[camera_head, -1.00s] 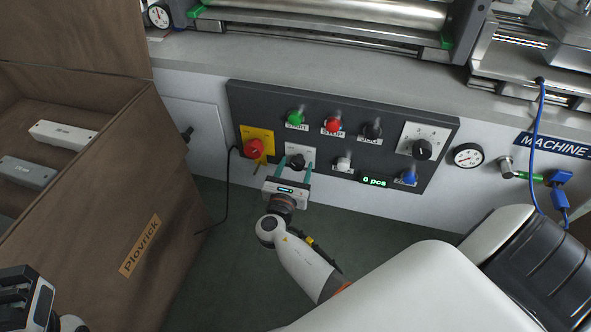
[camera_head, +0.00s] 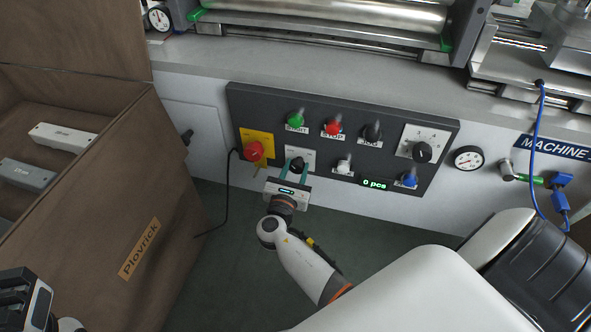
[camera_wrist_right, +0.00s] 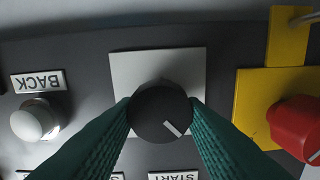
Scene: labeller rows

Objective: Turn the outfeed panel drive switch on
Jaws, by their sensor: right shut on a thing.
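The dark outfeed panel (camera_head: 385,190) is on the machine's front. The black rotary switch knob (camera_head: 297,164) sits on a white plate at its lower left, between the teal fingers of my right gripper (camera_head: 297,168). In the right wrist view the knob (camera_wrist_right: 160,112) is held between both fingertips of my right gripper (camera_wrist_right: 161,108). Its white pointer mark slants toward the lower right in that upside-down view. The plate's lettering is too small to read.
A red knob on a yellow plate (camera_head: 256,140) is just left of the switch. Green (camera_head: 296,119), red (camera_head: 333,127), white (camera_head: 344,166) and blue (camera_head: 409,180) buttons share the panel. A counter (camera_head: 375,184) reads 0 pcs. A brown box (camera_head: 150,200) stands at left.

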